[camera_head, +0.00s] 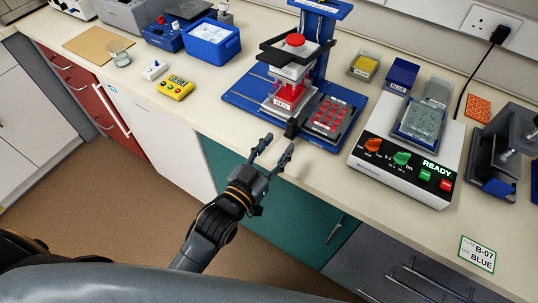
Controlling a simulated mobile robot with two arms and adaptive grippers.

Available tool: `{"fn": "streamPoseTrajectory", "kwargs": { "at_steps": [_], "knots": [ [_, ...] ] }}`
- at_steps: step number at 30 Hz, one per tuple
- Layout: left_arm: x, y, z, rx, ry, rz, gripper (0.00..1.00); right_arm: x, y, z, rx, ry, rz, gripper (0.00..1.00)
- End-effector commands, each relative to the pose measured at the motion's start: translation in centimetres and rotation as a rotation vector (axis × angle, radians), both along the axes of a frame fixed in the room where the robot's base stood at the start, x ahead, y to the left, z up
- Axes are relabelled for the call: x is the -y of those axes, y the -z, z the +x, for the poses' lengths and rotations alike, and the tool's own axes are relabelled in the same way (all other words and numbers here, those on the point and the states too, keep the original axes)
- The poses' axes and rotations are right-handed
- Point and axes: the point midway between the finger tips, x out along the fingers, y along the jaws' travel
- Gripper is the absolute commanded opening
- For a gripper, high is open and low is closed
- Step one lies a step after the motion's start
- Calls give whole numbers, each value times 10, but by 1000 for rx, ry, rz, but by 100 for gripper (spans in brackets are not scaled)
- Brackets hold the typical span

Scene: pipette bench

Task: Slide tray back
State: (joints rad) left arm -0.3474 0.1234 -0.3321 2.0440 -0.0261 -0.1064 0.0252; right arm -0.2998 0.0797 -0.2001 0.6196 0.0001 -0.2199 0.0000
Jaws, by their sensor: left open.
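A blue stand (318,45) rises from a blue base plate (247,97) on the bench. A grey tray at the front right of that base holds a red block (331,114) with rows of small round spots. A small black block (291,129) sits at the tray's front left. A red-and-white piece labelled RED (282,102) stands beside the tray, under a red knob (295,40). My right gripper is not in view.
A white device reading READY (436,163) stands right of the stand, with a dark grey-and-blue apparatus (500,150) beyond it. The bench front (330,170) between is clear.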

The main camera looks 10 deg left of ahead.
Motion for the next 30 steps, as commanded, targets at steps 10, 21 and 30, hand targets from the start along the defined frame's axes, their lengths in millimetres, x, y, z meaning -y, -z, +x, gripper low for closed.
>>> {"fn": "streamPoseTrajectory", "kwargs": {
  "at_steps": [10, 21, 30],
  "knots": [
    [-11, 0, -32, -2, 0, 2, 43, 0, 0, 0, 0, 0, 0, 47],
    [-11, 0, -32, -1, 0, 1, 43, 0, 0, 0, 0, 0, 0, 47],
    [-18, 12, -33, -82, -16, 30, 43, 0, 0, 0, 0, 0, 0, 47]
  ]
}}
